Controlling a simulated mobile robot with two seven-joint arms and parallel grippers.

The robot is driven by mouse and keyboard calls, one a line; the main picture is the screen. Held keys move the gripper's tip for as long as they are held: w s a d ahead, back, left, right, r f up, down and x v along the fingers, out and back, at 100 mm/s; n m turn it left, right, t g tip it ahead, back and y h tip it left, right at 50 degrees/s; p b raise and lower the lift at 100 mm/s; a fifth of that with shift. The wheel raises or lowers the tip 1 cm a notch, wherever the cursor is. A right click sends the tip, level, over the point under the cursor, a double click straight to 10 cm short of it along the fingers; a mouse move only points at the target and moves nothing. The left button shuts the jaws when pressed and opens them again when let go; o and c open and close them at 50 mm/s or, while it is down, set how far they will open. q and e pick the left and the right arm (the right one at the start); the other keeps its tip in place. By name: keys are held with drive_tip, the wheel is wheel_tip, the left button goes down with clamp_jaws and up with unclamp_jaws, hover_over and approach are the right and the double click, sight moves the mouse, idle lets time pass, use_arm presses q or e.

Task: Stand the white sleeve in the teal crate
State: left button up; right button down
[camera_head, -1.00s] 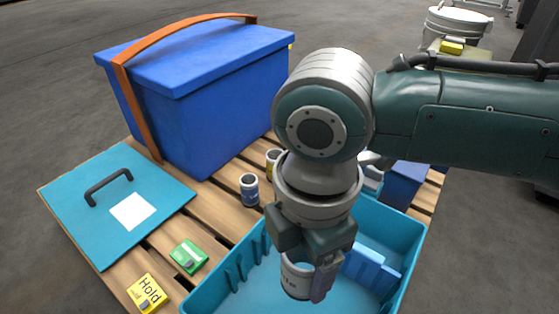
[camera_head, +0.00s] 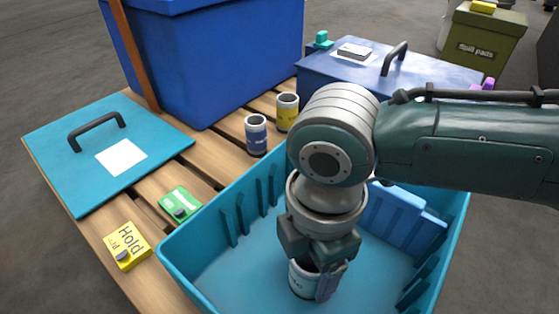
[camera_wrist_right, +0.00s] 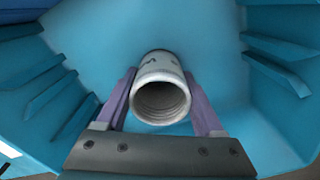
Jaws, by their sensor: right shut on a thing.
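The white sleeve (camera_head: 302,279) is upright and hollow, with some dark print on its side. My right gripper (camera_head: 322,274) is shut on it, inside the teal crate (camera_head: 222,248). In the right wrist view the sleeve (camera_wrist_right: 160,92) sits between the two purple fingers of my right gripper (camera_wrist_right: 160,100), with its open end toward the camera and the teal crate floor (camera_wrist_right: 205,40) beyond. I cannot tell whether its base touches the floor. My left gripper is out of view.
A light blue divider (camera_head: 405,218) stands in the crate, right of the arm. Blue and yellow-labelled cans (camera_head: 256,135) (camera_head: 287,112) stand on the pallet behind. A teal lid (camera_head: 75,150), green box (camera_head: 180,204) and yellow Hold box (camera_head: 127,245) lie left. The crate's left floor is clear.

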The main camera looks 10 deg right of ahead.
drive_tip(key=shift+c, duration=1.4)
unclamp_jaws()
drive_tip(key=shift+w, duration=0.1)
drive_tip(key=shift+o, duration=1.3)
